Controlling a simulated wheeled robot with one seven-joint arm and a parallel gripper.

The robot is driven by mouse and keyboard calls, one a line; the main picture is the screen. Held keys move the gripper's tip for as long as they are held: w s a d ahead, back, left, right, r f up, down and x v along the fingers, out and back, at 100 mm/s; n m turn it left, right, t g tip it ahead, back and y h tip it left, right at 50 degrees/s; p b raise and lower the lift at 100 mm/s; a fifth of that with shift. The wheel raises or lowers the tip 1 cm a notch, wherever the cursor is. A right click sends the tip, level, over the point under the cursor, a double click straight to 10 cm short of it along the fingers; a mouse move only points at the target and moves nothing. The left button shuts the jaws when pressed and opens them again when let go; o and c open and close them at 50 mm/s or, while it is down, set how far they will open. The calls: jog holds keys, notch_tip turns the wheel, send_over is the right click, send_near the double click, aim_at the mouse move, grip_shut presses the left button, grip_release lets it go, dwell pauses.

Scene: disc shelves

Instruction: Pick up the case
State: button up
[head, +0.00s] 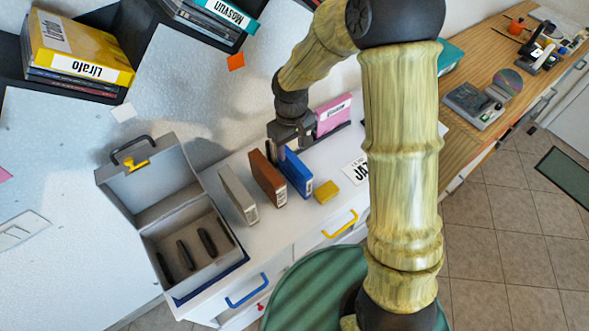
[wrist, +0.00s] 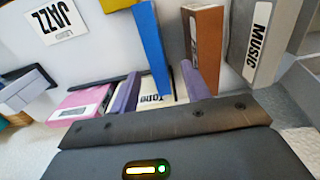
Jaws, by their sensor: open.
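Three upright cases stand in a row on the white counter: a grey one (head: 238,194), a brown one (head: 267,179) and a blue one (head: 296,173). My gripper (head: 288,153) is open, low over the back end of the blue case. In the wrist view, the blue case (wrist: 151,45) lies between my two purple-grey fingers (wrist: 160,76). One finger is in the gap between it and the brown case (wrist: 208,40). I cannot tell whether the fingers touch it. The grey case, labelled MUSIC (wrist: 256,40), stands beyond the brown one.
An open grey box (head: 203,275) with dark slots is left of the cases. A small yellow block (head: 327,191) and a JAZZ card (head: 356,170) lie to the right. A pink case (head: 333,115) stands behind. A case labelled TODD (wrist: 156,100) shows near my fingers.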

aim_at(292, 159)
notch_tip(292, 159, down, 6)
jog(key=shift+r+p, duration=0.25)
jog(key=shift+p, duration=0.05)
jog(key=shift+f, duration=0.1)
jog(key=shift+d+f+p, duration=0.2)
jog(key=shift+f+p, duration=0.2)
jog(key=shift+f, duration=0.85)
jog(key=shift+d+f+p, duration=0.15)
jog(key=shift+f+p, duration=0.25)
jog(key=shift+f, duration=0.85)
grip_shut()
jog(key=shift+r, duration=0.1)
notch_tip(292, 159, up, 18)
jog(key=b, duration=0.2)
